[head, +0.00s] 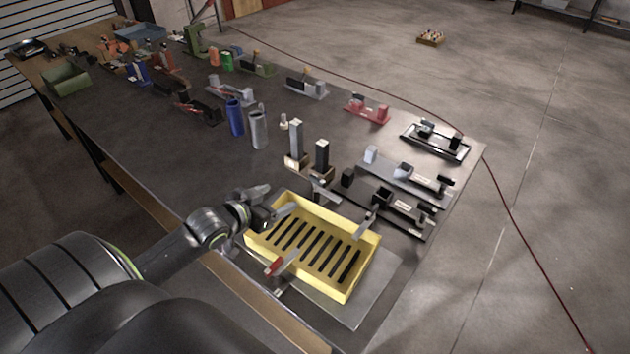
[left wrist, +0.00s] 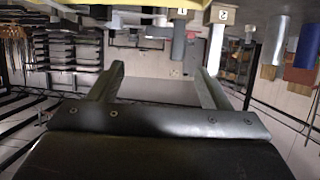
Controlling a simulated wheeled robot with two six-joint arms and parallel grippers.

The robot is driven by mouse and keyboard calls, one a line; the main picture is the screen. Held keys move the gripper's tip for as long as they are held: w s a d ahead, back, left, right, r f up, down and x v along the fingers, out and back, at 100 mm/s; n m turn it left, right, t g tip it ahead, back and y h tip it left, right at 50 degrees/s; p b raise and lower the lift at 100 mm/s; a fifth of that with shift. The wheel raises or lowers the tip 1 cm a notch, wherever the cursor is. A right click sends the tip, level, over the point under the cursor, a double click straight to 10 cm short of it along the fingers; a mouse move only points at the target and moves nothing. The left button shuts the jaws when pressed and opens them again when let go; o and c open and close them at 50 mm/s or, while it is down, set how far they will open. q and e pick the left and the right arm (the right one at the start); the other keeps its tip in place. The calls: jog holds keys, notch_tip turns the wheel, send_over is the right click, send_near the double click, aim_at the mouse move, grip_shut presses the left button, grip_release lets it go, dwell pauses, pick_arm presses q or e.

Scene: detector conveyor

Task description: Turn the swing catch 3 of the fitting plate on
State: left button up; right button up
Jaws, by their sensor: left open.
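A shallow yellow tray (head: 345,291) with dark slots sits on a grey plate (head: 372,297) at the near end of the bench. A red-tipped lever (head: 283,262) lies across the tray's near left edge. A grey lever (head: 364,224) stands at its right edge. No number is readable on these levers, so I cannot tell which is catch 3. My left gripper (head: 274,200) is at the tray's upper left corner, open. In the left wrist view its two fingers (left wrist: 160,84) are wide apart with nothing between them. My right gripper does not show.
Two upright posts (head: 296,138) (head: 322,155) stand just behind the tray. A blue cylinder (head: 235,118) and a silver cylinder (head: 258,130) stand farther left. Black fixtures (head: 402,208) lie right of the tray. The left wrist view appears upside down.

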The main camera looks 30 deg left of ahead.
aim_at(316, 181)
pick_arm(q)
jog(key=x, duration=1.4)
jog(key=shift+w+f, duration=0.15)
jog(key=shift+w+d+f, duration=0.1)
jog(key=shift+w+f, duration=0.1)
jog(key=shift+w, duration=0.25)
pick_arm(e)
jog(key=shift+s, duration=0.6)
